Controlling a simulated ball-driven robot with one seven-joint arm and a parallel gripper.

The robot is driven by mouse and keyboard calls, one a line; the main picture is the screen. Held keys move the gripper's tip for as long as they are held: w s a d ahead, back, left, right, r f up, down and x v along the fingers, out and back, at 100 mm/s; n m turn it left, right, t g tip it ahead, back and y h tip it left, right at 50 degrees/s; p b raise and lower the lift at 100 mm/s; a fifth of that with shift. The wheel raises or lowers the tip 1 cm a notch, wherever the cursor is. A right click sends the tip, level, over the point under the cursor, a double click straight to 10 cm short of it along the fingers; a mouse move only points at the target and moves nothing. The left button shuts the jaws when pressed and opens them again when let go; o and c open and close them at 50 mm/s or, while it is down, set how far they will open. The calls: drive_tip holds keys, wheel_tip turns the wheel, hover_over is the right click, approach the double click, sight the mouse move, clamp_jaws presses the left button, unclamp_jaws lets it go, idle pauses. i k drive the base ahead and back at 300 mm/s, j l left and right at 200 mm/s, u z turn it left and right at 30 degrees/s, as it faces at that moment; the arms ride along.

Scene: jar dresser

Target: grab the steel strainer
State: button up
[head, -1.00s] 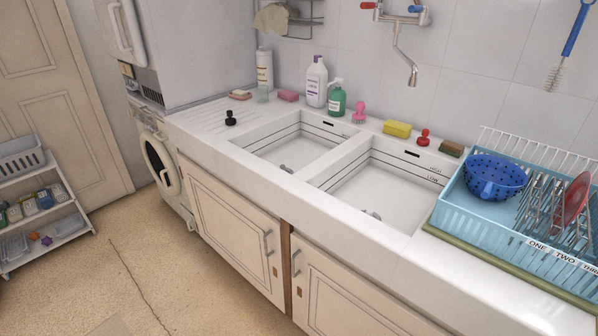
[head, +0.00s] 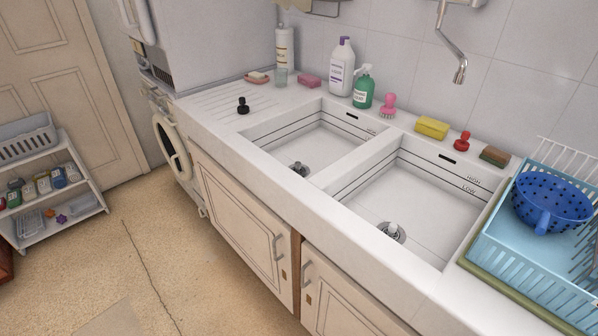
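A small steel piece with a raised knob, which looks like a strainer (head: 391,231), sits at the drain of the right sink basin. A similar steel piece (head: 298,169) sits at the drain of the left basin; it is darker, and I cannot tell whether it is a strainer or the drain itself. A blue colander with holes (head: 551,205) rests in the light blue dish rack at the right; it is not steel-coloured. My gripper is not in view.
A black stopper (head: 243,105) stands on the drainboard. Bottles, including a green one (head: 363,88), a yellow sponge (head: 432,127) and a red stopper (head: 462,141) line the back ledge. The faucet (head: 459,72) hangs above. The dish rack (head: 520,268) borders the right basin. Both basins look otherwise empty.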

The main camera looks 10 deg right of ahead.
sight(298, 169)
drive_tip(key=i+j, duration=0.6)
drive_tip(key=j, duration=0.25)
drive_tip(key=i+j, duration=0.3)
drive_tip(key=i+j+z, duration=0.25)
drive_tip(key=j, duration=0.35)
drive_tip(key=i+j+z, duration=0.1)
drive_tip(key=i+j, duration=0.15)
drive_tip(key=i+j+z, duration=0.15)
drive_tip(key=j, duration=0.3)
drive_tip(key=i+j+z, duration=0.1)
drive_tip(key=j, duration=0.25)
